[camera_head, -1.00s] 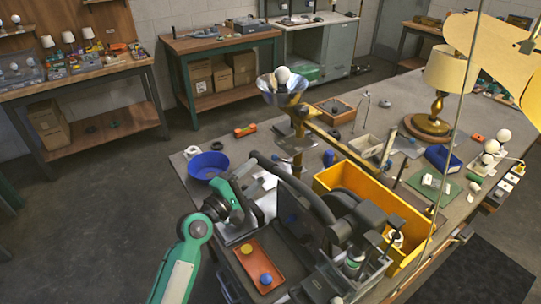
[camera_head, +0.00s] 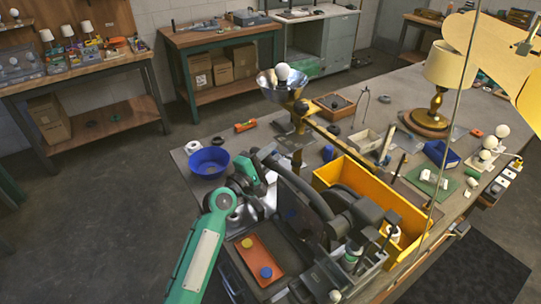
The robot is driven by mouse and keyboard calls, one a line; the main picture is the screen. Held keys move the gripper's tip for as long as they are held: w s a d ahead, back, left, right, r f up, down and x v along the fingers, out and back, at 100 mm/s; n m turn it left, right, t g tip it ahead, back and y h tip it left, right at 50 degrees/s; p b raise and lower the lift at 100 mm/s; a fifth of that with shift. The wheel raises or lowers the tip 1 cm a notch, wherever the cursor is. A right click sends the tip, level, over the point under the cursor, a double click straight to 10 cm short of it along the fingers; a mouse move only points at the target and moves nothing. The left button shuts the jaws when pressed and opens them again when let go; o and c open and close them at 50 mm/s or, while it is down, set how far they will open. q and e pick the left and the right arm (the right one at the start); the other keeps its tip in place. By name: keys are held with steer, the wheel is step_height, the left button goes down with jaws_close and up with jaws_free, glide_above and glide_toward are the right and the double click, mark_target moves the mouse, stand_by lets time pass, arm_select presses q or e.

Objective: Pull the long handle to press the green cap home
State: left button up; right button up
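A dark press stands at the front centre. Its long handle (camera_head: 300,188) is a dark curved bar rising toward the upper left. My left arm comes in from the lower left, and its gripper (camera_head: 262,160) is at the upper left end of the handle. The fingers are small and dark against the handle, so I cannot tell whether they are closed on it. A small greenish cap (camera_head: 352,250) shows low in the press at the right, partly hidden by dark parts. I cannot tell how far it is seated. I cannot make out my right gripper.
An orange tray (camera_head: 247,253) with a yellow and a blue knob lies left of the press. A yellow bin (camera_head: 327,176) stands close behind it at right. A blue bowl (camera_head: 208,160) is at the left table edge. A brass lamp (camera_head: 432,118) stands farther back.

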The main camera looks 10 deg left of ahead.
arm_select(q)
jaws_close()
